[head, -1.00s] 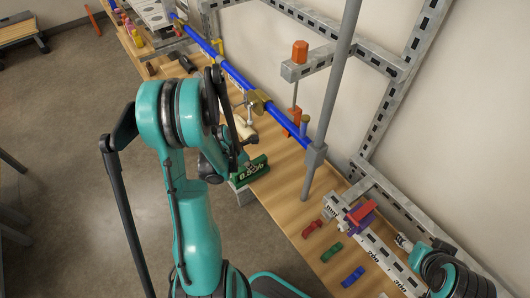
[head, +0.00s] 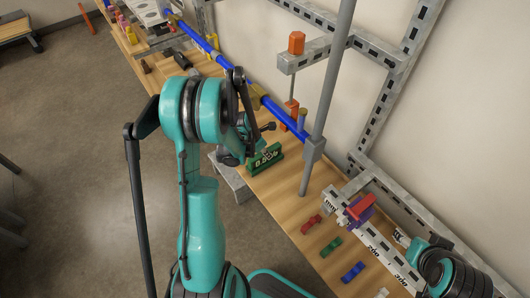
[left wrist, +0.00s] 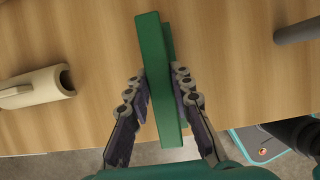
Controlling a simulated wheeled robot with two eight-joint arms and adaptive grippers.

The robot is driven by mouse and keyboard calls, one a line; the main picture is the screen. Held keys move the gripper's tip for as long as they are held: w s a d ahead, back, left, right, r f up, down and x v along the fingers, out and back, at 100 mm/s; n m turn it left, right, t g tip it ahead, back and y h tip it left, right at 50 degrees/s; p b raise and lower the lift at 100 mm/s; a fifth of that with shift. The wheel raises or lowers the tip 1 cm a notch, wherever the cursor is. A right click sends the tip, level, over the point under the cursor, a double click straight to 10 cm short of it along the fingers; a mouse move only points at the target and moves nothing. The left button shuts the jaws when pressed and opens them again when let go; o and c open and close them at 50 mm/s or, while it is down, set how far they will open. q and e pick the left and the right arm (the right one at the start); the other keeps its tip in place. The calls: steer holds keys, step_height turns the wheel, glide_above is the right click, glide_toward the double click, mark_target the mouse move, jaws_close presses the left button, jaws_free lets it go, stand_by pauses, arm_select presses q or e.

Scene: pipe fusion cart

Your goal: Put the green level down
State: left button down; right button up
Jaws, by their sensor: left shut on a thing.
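A blue pipe (head: 275,110) runs along the bench beside a grey upright post (head: 327,110). Red, green (head: 331,247) and blue clips lie near the front right. A tan tube (left wrist: 35,88) lies left of the level. Bare wood (head: 285,200) shows right of the level.

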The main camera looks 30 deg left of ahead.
arm_select(q)
steer(key=c, duration=1.3)
jaws_free()
steer(key=shift+f, duration=0.1)
steer(key=shift+c, duration=0.2)
steer(key=p+v, duration=0.3)
steer(key=v, duration=0.8)
steer(key=shift+p, duration=0.3)
steer(key=s+d+r+m+t+y, duration=0.1)
steer(key=s+d+r+m, duration=0.5)
steer(key=m, duration=0.9)
steer(key=s+d+r+m+t, duration=0.2)
steer(key=s+d+r+m, duration=0.5)
steer(key=d+m, duration=0.4)
steer(key=r+m, duration=0.1)
steer(key=m, duration=0.4)
steer(key=shift+s+d+r+m+y, duration=0.25)
steer(key=shift+d+r+m+y, duration=0.05)
steer(key=shift+d+r+y, duration=0.1)
